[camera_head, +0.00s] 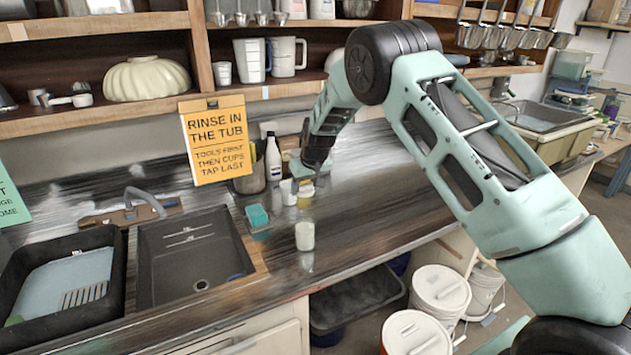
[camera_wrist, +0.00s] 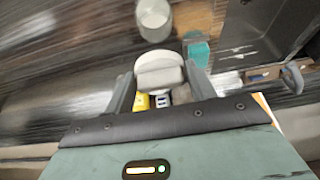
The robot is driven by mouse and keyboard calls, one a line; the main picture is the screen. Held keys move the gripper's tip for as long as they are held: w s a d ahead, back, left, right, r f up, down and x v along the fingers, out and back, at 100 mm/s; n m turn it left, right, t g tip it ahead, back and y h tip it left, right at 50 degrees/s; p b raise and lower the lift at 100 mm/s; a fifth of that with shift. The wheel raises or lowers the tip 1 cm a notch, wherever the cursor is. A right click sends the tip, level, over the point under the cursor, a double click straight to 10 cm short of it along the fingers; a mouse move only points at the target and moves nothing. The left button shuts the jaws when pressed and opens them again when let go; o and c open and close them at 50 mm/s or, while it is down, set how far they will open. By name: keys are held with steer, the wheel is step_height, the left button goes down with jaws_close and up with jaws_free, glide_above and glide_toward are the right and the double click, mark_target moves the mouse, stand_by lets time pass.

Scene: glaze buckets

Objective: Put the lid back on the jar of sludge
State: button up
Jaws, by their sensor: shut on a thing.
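The jar (camera_head: 305,236) is a small clear vessel with pale, whitish contents. It stands upright and uncovered on the dark counter, right of the sink. In the wrist view the jar (camera_wrist: 154,14) is at the top edge, beyond my fingers. My gripper (camera_wrist: 160,76) is shut on a round, off-white lid (camera_wrist: 158,58) with a block-shaped grip on top. The lid is apart from the jar. In the head view my gripper (camera_head: 303,182) hangs over the counter behind the jar, and the lid is hard to make out there.
Small containers (camera_head: 288,192) and a tall white bottle (camera_head: 273,158) stand close to my gripper. A teal sponge (camera_head: 257,215) lies left of the jar, near the sink (camera_head: 190,262). An orange sign (camera_head: 217,138) hangs from the shelf. The counter right of the jar is clear.

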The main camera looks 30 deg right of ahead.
steer(key=shift+f+b, duration=1.05)
steer(key=shift+f, duration=1.2)
steer(key=shift+f+b, duration=0.7)
steer(key=shift+f, duration=0.2)
steer(key=shift+f+b, duration=0.85)
steer(key=shift+b, duration=0.4)
stand_by(0.4)
steer(key=o, duration=1.5)
steer(key=shift+c, duration=0.2)
steer(key=shift+r, duration=0.1)
steer(key=shift+r+p, duration=1.7)
steer(key=shift+r, duration=1.75)
